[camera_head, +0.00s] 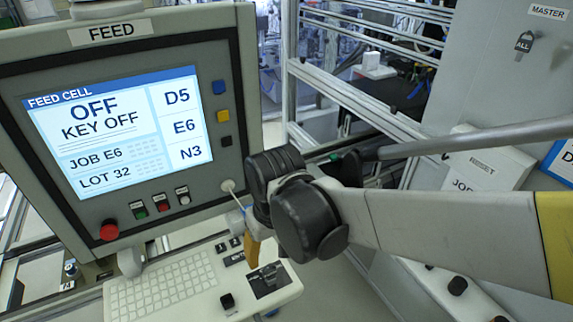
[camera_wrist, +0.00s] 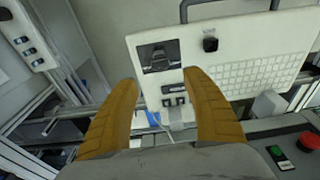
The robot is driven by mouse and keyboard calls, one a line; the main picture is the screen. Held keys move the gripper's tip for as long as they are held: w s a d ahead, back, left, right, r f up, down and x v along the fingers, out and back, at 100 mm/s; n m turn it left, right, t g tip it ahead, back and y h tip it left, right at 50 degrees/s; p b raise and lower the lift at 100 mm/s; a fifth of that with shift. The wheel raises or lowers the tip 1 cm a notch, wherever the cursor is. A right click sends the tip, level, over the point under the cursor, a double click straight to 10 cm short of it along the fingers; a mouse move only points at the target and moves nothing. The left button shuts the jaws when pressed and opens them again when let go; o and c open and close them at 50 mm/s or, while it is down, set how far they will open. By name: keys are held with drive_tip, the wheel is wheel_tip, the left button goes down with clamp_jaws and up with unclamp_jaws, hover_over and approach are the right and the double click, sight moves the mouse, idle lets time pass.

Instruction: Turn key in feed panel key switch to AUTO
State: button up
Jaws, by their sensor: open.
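The feed panel (camera_head: 180,35) is labelled FEED, and its lit screen (camera_head: 115,125) reads OFF, KEY OFF. A keyboard shelf (camera_head: 140,292) juts out below it. A dark plate (camera_head: 278,290) at the shelf's right end has a raised fitting that may be the key switch; its key and position marks are too small to read. The plate also shows in the wrist view (camera_wrist: 147,60). My gripper (camera_wrist: 160,80) is open and empty, the plate appearing between and beyond its orange fingertips. In the head view, my arm hides most of the gripper.
A black knob (camera_head: 227,301) stands on the shelf beside the plate. A red button (camera_head: 109,230) and several small buttons line the panel's lower edge. Metal rails run behind my arm.

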sight(269, 269)
drive_tip(key=f, duration=0.6)
drive_tip(key=w+f, duration=0.1)
drive_tip(key=f, duration=0.3)
drive_tip(key=shift+a, duration=0.35)
drive_tip(key=c, duration=1.3)
drive_tip(key=shift+o, duration=0.2)
drive_tip(key=m+b, duration=0.2)
drive_tip(key=m, duration=0.2)
drive_tip(key=m+h+b, duration=0.1)
drive_tip(key=m, duration=0.4)
drive_tip(key=shift+m, duration=0.4)
drive_tip(key=o, duration=1.7)
drive_tip(key=shift+r, duration=0.2)
drive_tip(key=shift+r+p, duration=2.15)
drive_tip(key=shift+r, duration=1.25)
